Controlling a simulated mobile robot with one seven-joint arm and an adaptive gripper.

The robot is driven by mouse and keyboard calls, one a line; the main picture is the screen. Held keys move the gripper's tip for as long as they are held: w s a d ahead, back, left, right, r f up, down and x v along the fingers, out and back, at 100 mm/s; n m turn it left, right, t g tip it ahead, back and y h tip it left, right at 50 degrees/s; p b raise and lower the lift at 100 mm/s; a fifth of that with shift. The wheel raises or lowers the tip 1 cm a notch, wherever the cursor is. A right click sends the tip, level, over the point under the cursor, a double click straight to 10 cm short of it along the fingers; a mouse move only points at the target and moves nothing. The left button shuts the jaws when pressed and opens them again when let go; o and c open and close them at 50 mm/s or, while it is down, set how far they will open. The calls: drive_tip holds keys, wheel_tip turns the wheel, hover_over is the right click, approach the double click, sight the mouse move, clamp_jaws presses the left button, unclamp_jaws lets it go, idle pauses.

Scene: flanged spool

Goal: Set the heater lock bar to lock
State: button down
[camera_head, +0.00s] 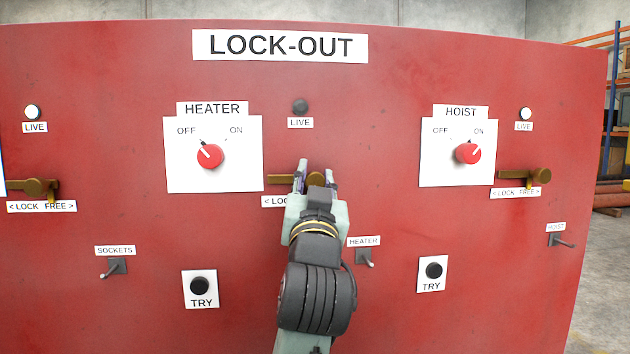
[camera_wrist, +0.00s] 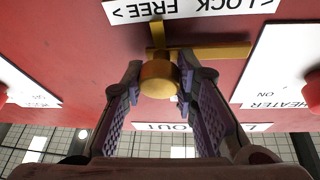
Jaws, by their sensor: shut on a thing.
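The heater lock bar (camera_head: 279,179) is a brass bar on the red panel, right of the white HEATER plate (camera_head: 214,180). It lies level and reaches left toward that plate. In the wrist view, which is upside down, the bar (camera_wrist: 222,52) runs right from behind its round brass knob (camera_wrist: 158,79). My gripper (camera_head: 315,172) is shut on this knob, with one purple ribbed finger on each side. The LOCK/FREE label (camera_wrist: 195,8) is partly hidden by my gripper in the head view. The red heater switch (camera_head: 210,156) points to OFF.
The heater LIVE lamp (camera_head: 300,106) above my gripper is dark. The hoist switch (camera_head: 467,153) and hoist lock bar (camera_head: 525,176) are to the right. Another brass lock bar (camera_head: 37,187) is at far left. A HEATER toggle (camera_head: 364,257) and TRY buttons (camera_head: 199,286) sit below.

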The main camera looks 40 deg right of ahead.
sight(287, 167)
drive_tip(key=shift+w+a, duration=0.45)
drive_tip(key=shift+a, duration=0.25)
drive_tip(key=shift+w+a, duration=0.4)
drive_tip(key=shift+a, duration=0.25)
drive_tip(key=shift+w+a, duration=0.45)
drive_tip(key=shift+a, duration=0.25)
drive_tip(key=c, duration=1.3)
unclamp_jaws()
drive_tip(key=shift+a, duration=0.15)
drive_tip(key=shift+s+a+f, duration=0.15)
drive_tip(key=shift+s, duration=0.15)
drive_tip(key=v, duration=0.6)
drive_tip(key=shift+s+a+f, duration=0.15)
drive_tip(key=shift+s+a, duration=0.05)
